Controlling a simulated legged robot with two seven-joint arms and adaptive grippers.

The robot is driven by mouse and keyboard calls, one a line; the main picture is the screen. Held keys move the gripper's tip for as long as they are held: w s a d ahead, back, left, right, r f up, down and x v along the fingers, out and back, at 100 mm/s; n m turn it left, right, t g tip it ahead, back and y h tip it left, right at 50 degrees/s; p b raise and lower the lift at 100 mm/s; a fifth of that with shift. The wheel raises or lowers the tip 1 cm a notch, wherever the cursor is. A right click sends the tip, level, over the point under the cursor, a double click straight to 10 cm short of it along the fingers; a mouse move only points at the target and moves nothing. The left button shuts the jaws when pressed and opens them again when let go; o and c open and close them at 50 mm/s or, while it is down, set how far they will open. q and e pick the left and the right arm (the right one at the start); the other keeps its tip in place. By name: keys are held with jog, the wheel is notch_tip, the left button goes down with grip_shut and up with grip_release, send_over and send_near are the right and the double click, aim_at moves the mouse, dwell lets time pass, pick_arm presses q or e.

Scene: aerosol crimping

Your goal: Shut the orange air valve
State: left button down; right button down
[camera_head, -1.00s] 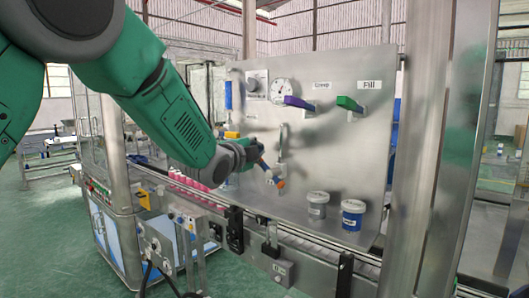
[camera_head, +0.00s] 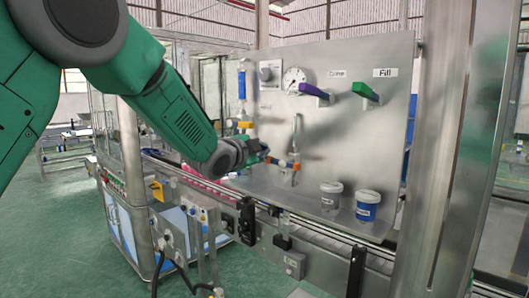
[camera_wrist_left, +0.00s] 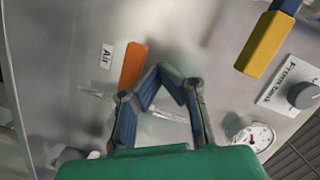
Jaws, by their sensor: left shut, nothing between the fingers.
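In the left wrist view the orange handle (camera_wrist_left: 133,66) lies just beside the fingertips, next to the "Air" label (camera_wrist_left: 107,56). My left gripper (camera_wrist_left: 163,70) is shut, with its fingertips together and nothing between them. The handle is outside the fingers; I cannot tell whether they touch it. My right gripper is in neither view.
Purple (camera_head: 314,91) and green (camera_head: 366,91) handles are higher on the panel (camera_head: 345,130). A yellow handle (camera_wrist_left: 265,42) and a gauge (camera_wrist_left: 258,136) are near my left gripper.

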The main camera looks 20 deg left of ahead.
pick_arm(q)
jog(key=shift+f, duration=0.5)
jog(key=shift+r, duration=0.15)
